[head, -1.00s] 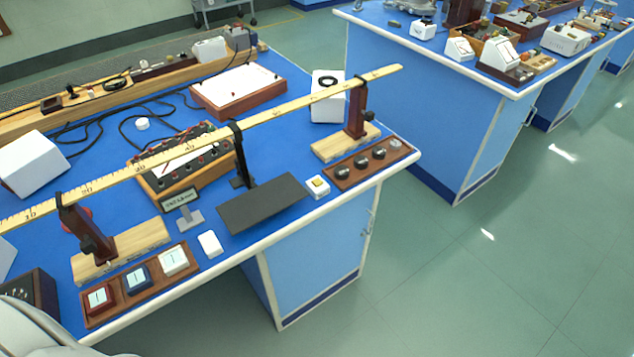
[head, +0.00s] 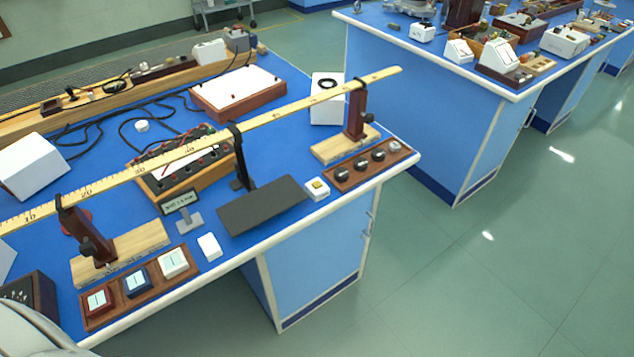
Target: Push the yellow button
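The yellow button (head: 318,184) is a small yellow square on top of a white block. The block sits near the front edge of the blue bench, between a dark grey plate (head: 262,205) and a wooden strip with several round dark knobs (head: 368,167). Neither of my grippers is in view. A pale rounded part, likely mine, shows at the lower left corner.
A long yellow ruler (head: 290,112) spans the bench on upright supports, behind the button. A strip with red, blue and white switches (head: 137,283) lies at the front left. A small white block (head: 209,246) stands left of the plate. Open floor (head: 470,270) lies to the right.

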